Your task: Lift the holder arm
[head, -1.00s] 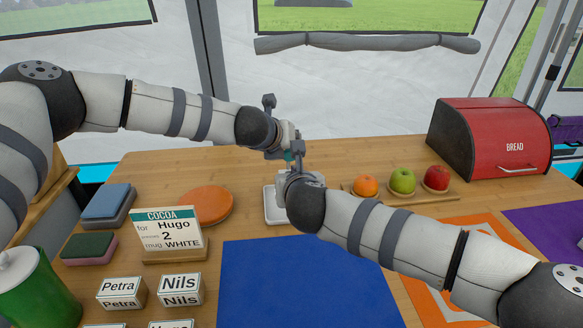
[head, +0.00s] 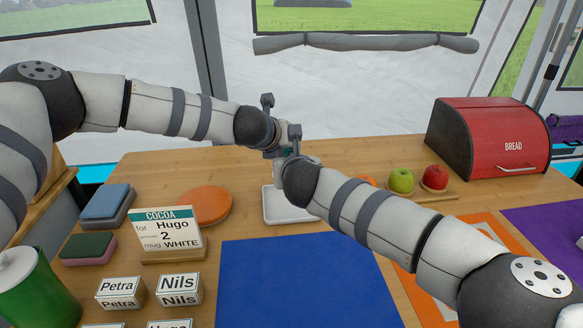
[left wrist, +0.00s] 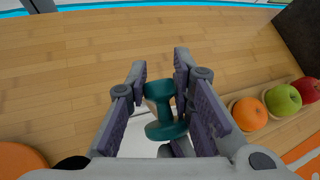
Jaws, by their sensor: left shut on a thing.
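In the left wrist view a teal piece (left wrist: 165,130) with a narrow waist and wider ends sits between the fingers of my left gripper (left wrist: 160,92). I take it as the holder or part of it; its full shape is hidden. My left gripper is shut on it. In the head view my left gripper (head: 278,148) is above the back of a white tray (head: 290,215), and the teal piece is mostly hidden there. My right gripper (head: 294,148) is close beside it, largely covered by its own wrist, so its jaw state is unclear.
An orange (head: 367,181), a green apple (head: 401,180) and a red apple (head: 434,177) sit right of the grippers, before a red bread box (head: 495,140). An orange disc (head: 205,205) and a cocoa card (head: 168,229) are left. A blue mat (head: 305,285) lies clear in front.

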